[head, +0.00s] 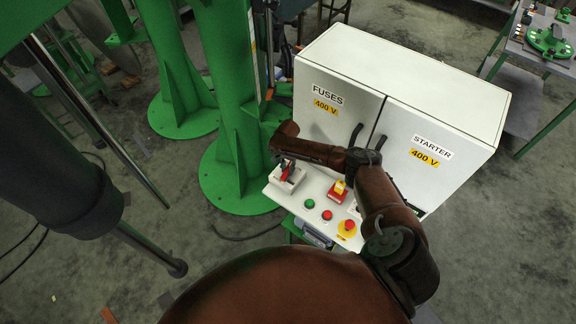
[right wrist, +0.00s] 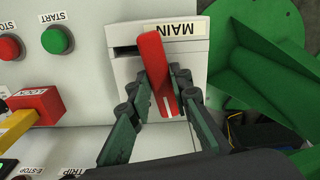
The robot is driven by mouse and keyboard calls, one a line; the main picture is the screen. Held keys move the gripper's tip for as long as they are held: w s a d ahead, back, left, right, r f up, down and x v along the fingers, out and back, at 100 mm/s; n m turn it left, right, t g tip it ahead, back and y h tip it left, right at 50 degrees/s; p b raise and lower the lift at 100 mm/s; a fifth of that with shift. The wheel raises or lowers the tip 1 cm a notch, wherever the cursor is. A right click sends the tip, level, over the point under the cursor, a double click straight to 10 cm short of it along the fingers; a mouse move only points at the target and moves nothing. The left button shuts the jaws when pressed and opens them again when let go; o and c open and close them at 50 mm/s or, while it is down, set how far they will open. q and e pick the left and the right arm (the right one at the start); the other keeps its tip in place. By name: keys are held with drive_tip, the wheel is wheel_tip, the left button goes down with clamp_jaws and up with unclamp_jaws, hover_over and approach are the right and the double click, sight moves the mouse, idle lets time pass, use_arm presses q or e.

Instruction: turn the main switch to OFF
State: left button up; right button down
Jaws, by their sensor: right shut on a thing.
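The main switch (right wrist: 120,68) is a pale box with a red lever, on the left end of the white control panel in the head view. Its MAIN label reads upside down in the right wrist view. The red lever (right wrist: 150,50) slants slightly there, its free end toward the bottom. My right gripper (right wrist: 156,88) has a finger on each side of the lever and is shut on it. In the head view my right gripper (head: 287,168) is small and partly covers the switch (head: 286,181). I cannot read any ON or OFF mark. My left gripper is not in view.
The panel (head: 298,206) also bears a green start button (head: 309,204), a red stop button (head: 327,215), a red and yellow lock switch (head: 338,191) and an emergency stop (head: 347,228). A white cabinet (head: 400,80) stands behind. A green column (head: 237,120) stands close left.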

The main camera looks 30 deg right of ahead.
sight(287, 169)
drive_tip(key=shift+a+r+n+p, duration=0.1)
drive_tip(key=shift+r+n+p, duration=0.05)
drive_tip(key=shift+n+p, duration=1)
drive_tip(key=shift+n, duration=0.55)
drive_tip(key=n, duration=0.6)
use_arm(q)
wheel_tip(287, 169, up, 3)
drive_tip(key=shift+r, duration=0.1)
use_arm(e)
drive_tip(key=n, duration=0.6)
drive_tip(key=shift+w+n, duration=0.1)
drive_tip(key=shift+n, duration=0.3)
drive_tip(key=c, duration=1.8)
unclamp_jaws()
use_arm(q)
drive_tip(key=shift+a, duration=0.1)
use_arm(e)
drive_tip(key=shift+o, duration=0.2)
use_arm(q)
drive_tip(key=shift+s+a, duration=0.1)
use_arm(e)
wheel_tip(287, 169, up, 12)
